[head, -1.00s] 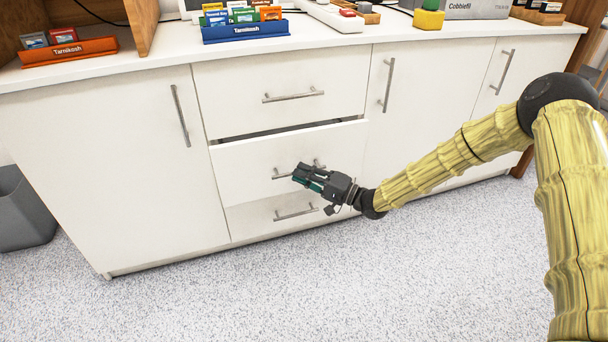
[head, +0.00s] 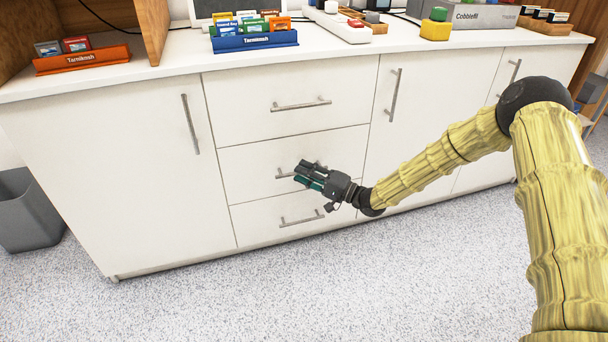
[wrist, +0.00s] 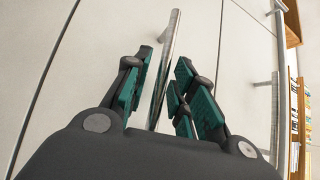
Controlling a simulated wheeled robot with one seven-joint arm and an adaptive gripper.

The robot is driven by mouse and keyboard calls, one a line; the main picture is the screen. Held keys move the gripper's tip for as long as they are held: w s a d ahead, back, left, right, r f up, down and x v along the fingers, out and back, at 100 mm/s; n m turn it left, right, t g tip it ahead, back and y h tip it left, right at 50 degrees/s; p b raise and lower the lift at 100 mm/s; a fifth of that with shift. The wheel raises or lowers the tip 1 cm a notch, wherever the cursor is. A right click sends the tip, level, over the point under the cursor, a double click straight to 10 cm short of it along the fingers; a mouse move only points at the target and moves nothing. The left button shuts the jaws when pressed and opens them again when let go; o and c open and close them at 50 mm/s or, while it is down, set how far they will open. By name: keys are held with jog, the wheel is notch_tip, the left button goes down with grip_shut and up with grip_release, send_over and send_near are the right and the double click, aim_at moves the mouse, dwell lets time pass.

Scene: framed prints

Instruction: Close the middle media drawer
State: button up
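The middle drawer (head: 247,160) is a white front in the cabinet's centre column, and in the head view it sits flush with the drawers above and below. Its bar handle (head: 285,175) is partly hidden behind my gripper (head: 308,176). In the wrist view the handle (wrist: 171,70) runs between the two dark fingers with green pads, and my gripper (wrist: 166,92) is open around it. A gap shows between the bar and the right finger; I cannot tell whether the left finger touches it.
The top drawer (head: 240,95) and bottom drawer (head: 262,222) look shut. White doors flank the column. The countertop (head: 160,66) holds a blue tray (head: 255,42), an orange tray (head: 82,60) and other items. A grey bin (head: 25,215) stands at left. The speckled floor in front is clear.

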jog(key=shift+s+d, duration=0.15)
jog(key=shift+d, duration=0.05)
jog(key=v, duration=1.2)
jog(key=shift+a, duration=0.1)
jog(key=s+a+f+g+h+p, duration=0.1)
jog(key=s+a+f+h+p, duration=0.1)
jog(key=s+f+h, duration=0.5)
jog(key=s+a+f+g+h+p, duration=0.1)
jog(key=s+a+f+h+p, duration=0.1)
jog(key=s+f, duration=0.8)
jog(key=s+d+f+n+g+h+p, duration=0.1)
jog(key=s+d+g+h, duration=0.2)
jog(key=s, duration=0.8)
jog(key=s+d+f+n+g+h+p, duration=0.1)
jog(key=s+d+n+g+h, duration=0.15)
jog(key=s, duration=0.75)
jog(key=s+d+f+n+g+h+p, duration=0.1)
jog(key=s+d+g+h+p, duration=0.2)
jog(key=s, duration=0.8)
notch_tip(320, 180, up, 38)
jog(key=d+p, duration=0.1)
jog(key=p, duration=3.5)
jog(key=shift+d+y+p, duration=0.2)
jog(key=shift+y+p, duration=0.1)
jog(key=shift+y, duration=0.05)
